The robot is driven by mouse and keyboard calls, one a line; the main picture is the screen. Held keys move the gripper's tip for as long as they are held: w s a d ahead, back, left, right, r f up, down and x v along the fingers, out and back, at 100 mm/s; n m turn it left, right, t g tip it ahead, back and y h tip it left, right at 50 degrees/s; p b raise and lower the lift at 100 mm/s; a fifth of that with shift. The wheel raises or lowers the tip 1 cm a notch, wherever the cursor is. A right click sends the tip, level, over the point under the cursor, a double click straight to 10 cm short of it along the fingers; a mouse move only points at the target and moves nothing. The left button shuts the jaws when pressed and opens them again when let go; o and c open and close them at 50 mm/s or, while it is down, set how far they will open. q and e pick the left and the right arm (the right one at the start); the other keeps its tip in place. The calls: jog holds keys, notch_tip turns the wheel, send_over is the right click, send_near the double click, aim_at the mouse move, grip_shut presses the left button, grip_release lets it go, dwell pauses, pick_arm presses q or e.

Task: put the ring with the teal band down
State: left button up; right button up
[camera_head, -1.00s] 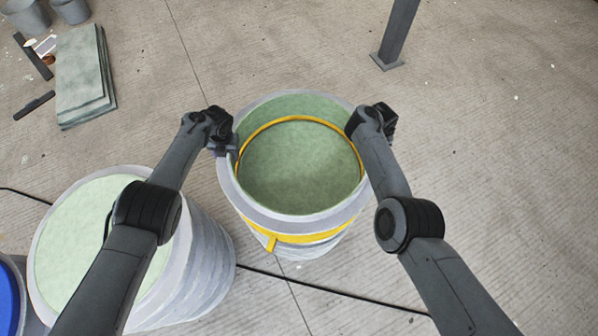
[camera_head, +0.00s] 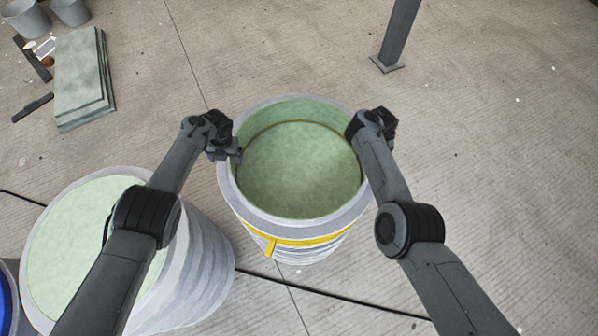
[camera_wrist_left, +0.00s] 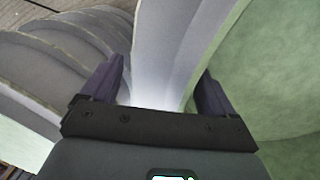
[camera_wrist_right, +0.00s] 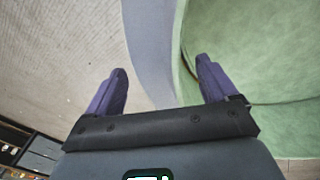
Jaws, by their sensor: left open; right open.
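A pale grey ring with a green inner face (camera_head: 285,215) sits at the top of the middle stack, level and close against the part below. I cannot make out a teal band on it. A yellow band (camera_head: 310,241) with a tab runs around the stack under the ring. My left gripper (camera_head: 238,157) is open at the ring's left side, and in the left wrist view its fingers stand either side of the wall (camera_wrist_left: 165,60). My right gripper (camera_wrist_right: 160,70) is open at the right side, its fingers straddling the wall (camera_wrist_right: 150,45); its fingertips are mostly hidden in the head view.
A second, wider stack of rings (camera_head: 205,275) stands at the lower left, with a blue-topped object (camera_head: 6,300) beside it. Slabs (camera_head: 80,80) and buckets (camera_head: 70,10) lie at the upper left. A post (camera_head: 395,40) stands behind. A cable (camera_head: 330,302) crosses the floor; the right floor is clear.

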jog(key=shift+r, duration=0.1)
jog(key=shift+a+r, duration=0.1)
jog(key=shift+r, duration=0.5)
pick_arm(q)
notch_tip(320, 180, up, 12)
jog(key=d, duration=0.1)
jog(key=shift+d, duration=0.15)
pick_arm(e)
jog(key=shift+s+a+r, duration=0.1)
jog(key=shift+a+r, duration=0.05)
jog(key=shift+r, duration=0.85)
jog(key=shift+s+a+r, duration=0.15)
jog(key=shift+r, duration=0.9)
jog(key=shift+s+a+r, duration=0.1)
jog(key=shift+a+r, duration=0.05)
jog(key=shift+r, duration=0.85)
